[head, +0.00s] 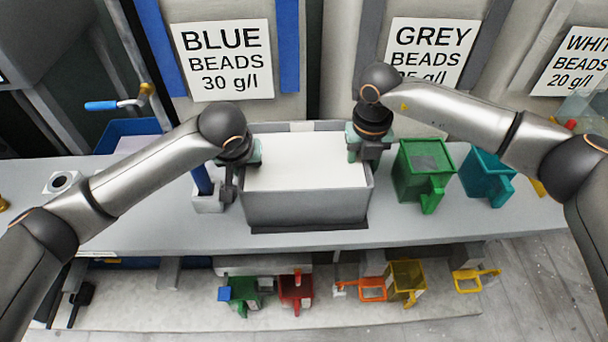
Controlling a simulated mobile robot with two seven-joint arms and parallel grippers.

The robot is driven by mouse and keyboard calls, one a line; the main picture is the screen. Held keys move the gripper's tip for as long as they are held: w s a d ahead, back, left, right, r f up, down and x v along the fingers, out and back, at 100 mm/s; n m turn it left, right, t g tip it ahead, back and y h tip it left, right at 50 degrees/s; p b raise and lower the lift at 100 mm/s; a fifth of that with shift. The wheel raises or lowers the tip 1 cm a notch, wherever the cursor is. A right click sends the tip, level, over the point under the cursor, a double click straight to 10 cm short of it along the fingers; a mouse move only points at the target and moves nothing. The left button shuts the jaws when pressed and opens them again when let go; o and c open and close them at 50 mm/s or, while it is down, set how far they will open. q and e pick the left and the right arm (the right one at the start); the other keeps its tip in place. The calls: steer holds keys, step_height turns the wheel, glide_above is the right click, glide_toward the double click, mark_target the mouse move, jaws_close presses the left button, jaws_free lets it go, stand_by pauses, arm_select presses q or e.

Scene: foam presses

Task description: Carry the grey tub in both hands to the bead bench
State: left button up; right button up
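The grey tub (305,208) is on the grey bench (420,232), with a white surface filling its top. A dark strip shows on the bench along its front edge. My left gripper (254,152) is at the tub's left rim, near the back corner. My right gripper (353,142) is at the right rim, near the back corner. Both grippers seem to touch or straddle the rim. Their fingertips are partly hidden, so I cannot tell whether they are shut on it.
A green container (412,165) and a teal container (482,172) stand right of the tub. A blue-and-grey stand (207,200) is close on its left. Labelled bead bins, blue (222,58) and grey (434,50), rise behind. Several coloured scoops and containers are on a lower shelf.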

arm_select(q)
jaws_close()
arm_select(e)
jaws_close()
arm_select(q)
steer(key=shift+r, duration=0.1)
arm_select(e)
steer(key=shift+r, duration=0.1)
stand_by(1.0)
